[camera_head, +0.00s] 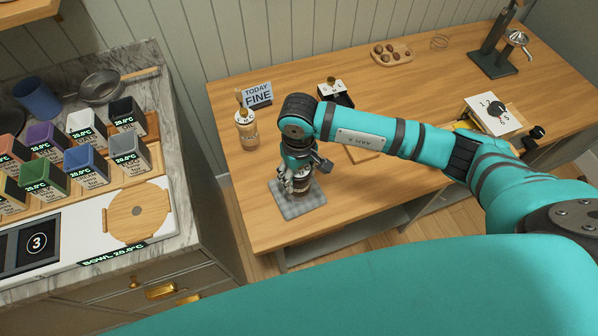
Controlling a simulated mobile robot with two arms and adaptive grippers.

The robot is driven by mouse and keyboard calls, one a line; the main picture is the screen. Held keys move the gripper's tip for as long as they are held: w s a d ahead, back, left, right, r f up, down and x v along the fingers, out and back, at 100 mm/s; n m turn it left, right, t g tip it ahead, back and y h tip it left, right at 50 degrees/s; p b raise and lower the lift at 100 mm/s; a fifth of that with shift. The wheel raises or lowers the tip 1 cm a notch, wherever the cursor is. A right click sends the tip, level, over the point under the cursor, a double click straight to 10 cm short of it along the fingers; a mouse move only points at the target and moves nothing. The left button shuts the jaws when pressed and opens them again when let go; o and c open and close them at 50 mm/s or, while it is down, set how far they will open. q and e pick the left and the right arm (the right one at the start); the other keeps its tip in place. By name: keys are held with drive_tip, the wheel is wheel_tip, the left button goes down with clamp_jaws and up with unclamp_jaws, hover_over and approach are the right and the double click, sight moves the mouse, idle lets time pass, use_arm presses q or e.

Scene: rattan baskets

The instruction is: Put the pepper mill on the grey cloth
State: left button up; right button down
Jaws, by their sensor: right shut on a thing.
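The grey cloth (313,203) lies flat near the front left of the wooden table. My right gripper (297,186) points down over it and is shut on the pepper mill (304,196), which is upright and mostly hidden by the fingers. The mill's base is over the cloth; whether it touches the cloth I cannot tell. My left gripper is not in view.
A similar mill-like jar (247,131) stands behind left, near a sign (257,95). A dark-bodied container (335,93) stands behind my arm. A wooden tray (391,54) and a black stand (490,62) are farther back. A marble counter (185,205) with several labelled boxes is at left.

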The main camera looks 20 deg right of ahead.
drive_tip(key=shift+c, duration=2.4)
unclamp_jaws()
drive_tip(key=shift+s, duration=0.1)
drive_tip(key=shift+r+p, duration=0.15)
drive_tip(key=shift+p, duration=0.15)
drive_tip(key=shift+r+b, duration=0.2)
drive_tip(key=shift+b, duration=0.1)
wheel_tip(320, 180, up, 11)
drive_tip(key=b, duration=0.4)
drive_tip(key=shift+f, duration=0.15)
drive_tip(key=shift+r, duration=0.4)
